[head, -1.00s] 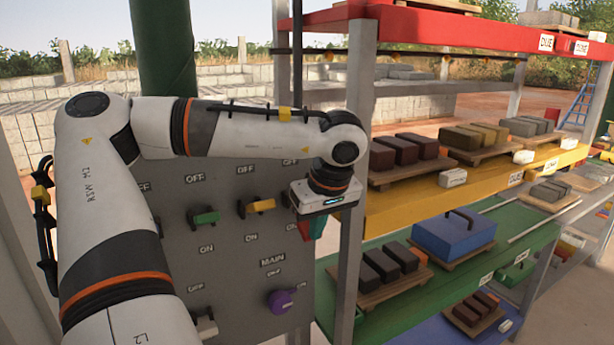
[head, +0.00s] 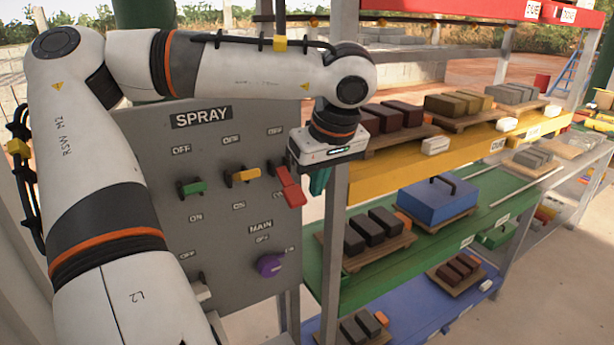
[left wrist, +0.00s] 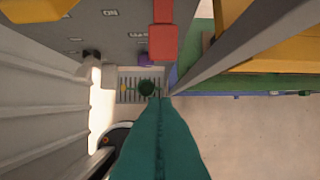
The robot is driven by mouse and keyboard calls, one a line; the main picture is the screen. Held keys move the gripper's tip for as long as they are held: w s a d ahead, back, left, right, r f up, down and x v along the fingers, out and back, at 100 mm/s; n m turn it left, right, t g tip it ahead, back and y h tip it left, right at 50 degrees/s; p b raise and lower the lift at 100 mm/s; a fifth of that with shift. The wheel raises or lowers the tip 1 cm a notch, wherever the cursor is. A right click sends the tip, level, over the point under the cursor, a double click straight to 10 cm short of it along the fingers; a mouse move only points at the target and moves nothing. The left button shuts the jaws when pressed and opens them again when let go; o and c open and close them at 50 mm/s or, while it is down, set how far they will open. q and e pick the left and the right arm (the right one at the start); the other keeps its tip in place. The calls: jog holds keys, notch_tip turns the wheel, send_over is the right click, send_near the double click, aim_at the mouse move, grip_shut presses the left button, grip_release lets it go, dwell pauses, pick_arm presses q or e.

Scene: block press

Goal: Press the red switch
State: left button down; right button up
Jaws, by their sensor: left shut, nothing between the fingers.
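The red switch (head: 289,187) is a lever at the right edge of the grey SPRAY panel (head: 225,245). In the head view it slants down to the right, just below my left wrist. It also shows in the left wrist view (left wrist: 163,40) at top centre. My left gripper (head: 319,182) has teal fingers, shut and empty, pointing down beside the switch on its right. In the left wrist view the shut fingers (left wrist: 160,102) fill the lower middle, with their tips apart from the red lever in the picture. My right gripper is not in view.
A green switch (head: 192,187) and a yellow switch (head: 243,175) stand left of the red one. A purple knob (head: 270,265) is below. A shelf post (head: 335,240) stands close right of my gripper, with shelves of blocks beyond.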

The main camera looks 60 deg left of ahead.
pick_arm(q)
jog(key=d+r, duration=0.2)
jog(key=d, duration=0.3)
jog(key=shift+s+r+b, duration=0.15)
jog(key=shift+r+b, duration=0.25)
